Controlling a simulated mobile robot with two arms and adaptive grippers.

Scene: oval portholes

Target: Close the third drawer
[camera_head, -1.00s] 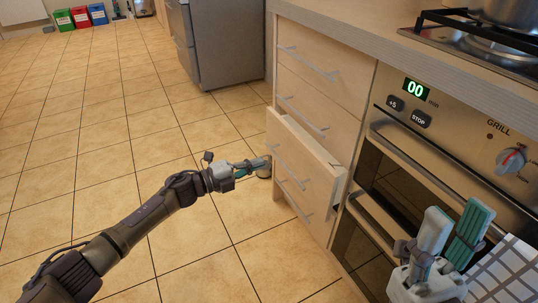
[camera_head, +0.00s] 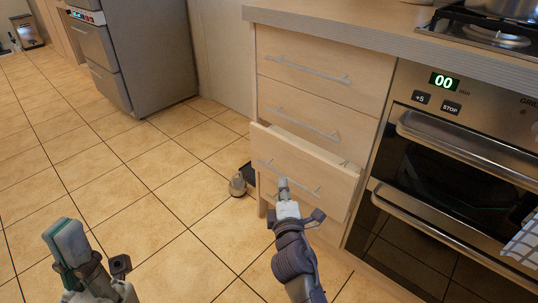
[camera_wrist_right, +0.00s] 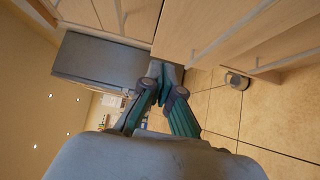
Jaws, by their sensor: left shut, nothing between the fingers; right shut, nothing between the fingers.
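The third drawer (camera_head: 320,183) is pulled partway out of the pale wooden cabinet, and its top edge stands proud of the fronts above. It has a thin metal bar handle. My right gripper (camera_head: 283,183) overlaps the drawer's lower left front, close to the handle; I cannot tell whether it touches. Its fingers (camera_wrist_right: 163,75) are shut and empty in the right wrist view, with wooden cabinet fronts beside them. My left gripper (camera_head: 65,243) is raised at the lower left, away from the cabinet, with its fingers shut and empty.
The first drawer (camera_head: 320,70) and second drawer (camera_head: 310,115) are closed. An oven (camera_head: 450,160) stands right of the drawers under the countertop (camera_head: 370,35). A small metallic object (camera_head: 238,184) sits on the floor left of the drawer. The tiled floor to the left is open.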

